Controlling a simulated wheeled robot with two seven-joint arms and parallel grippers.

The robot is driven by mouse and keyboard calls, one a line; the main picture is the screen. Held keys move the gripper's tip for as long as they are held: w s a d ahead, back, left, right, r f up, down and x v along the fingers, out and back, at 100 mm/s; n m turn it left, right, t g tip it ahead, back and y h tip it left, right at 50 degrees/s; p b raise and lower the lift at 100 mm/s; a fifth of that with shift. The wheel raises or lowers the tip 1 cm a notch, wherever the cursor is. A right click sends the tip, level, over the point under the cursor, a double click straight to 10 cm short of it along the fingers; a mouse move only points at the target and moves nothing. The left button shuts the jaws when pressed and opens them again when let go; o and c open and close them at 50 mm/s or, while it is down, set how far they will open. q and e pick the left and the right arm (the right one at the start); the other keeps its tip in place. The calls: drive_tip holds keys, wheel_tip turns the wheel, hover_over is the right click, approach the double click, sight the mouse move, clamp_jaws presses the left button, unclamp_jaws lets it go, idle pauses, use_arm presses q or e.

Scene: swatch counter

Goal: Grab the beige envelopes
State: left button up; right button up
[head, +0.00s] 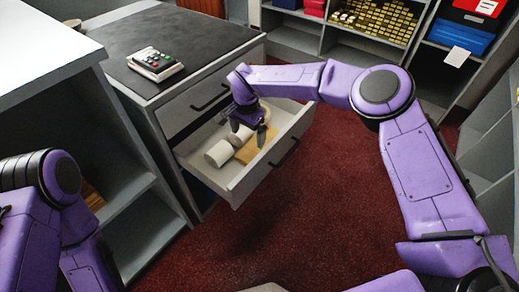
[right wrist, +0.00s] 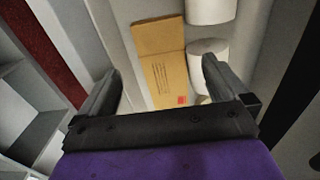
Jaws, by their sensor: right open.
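The beige envelopes (head: 257,150) lie flat in an open drawer (head: 240,186), seen in the head view. In the right wrist view, one beige envelope (right wrist: 163,72) with printed lines and a small red mark overlaps another beige piece (right wrist: 158,36). My right gripper (head: 249,133) is over the drawer with its fingers pointing down. In the right wrist view my right gripper (right wrist: 158,78) is open, with the envelopes showing between its fingers and nothing held. Their near end is hidden behind the gripper body. My left arm shows at the left, but its gripper is out of view.
White rolls (head: 219,153) lie beside the envelopes in the drawer; they are close to one finger in the right wrist view (right wrist: 207,52). A card terminal (head: 155,64) sits on the dark countertop (head: 190,35). Shelves (head: 345,45) stand behind. Red carpet (head: 300,215) is clear.

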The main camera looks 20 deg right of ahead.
sight(249, 154)
wheel_tip(249, 154, down, 10)
drive_tip(key=shift+b, duration=0.6)
drive_tip(key=shift+r, duration=0.1)
drive_tip(key=c, duration=0.8)
drive_tip(key=shift+r, duration=0.1)
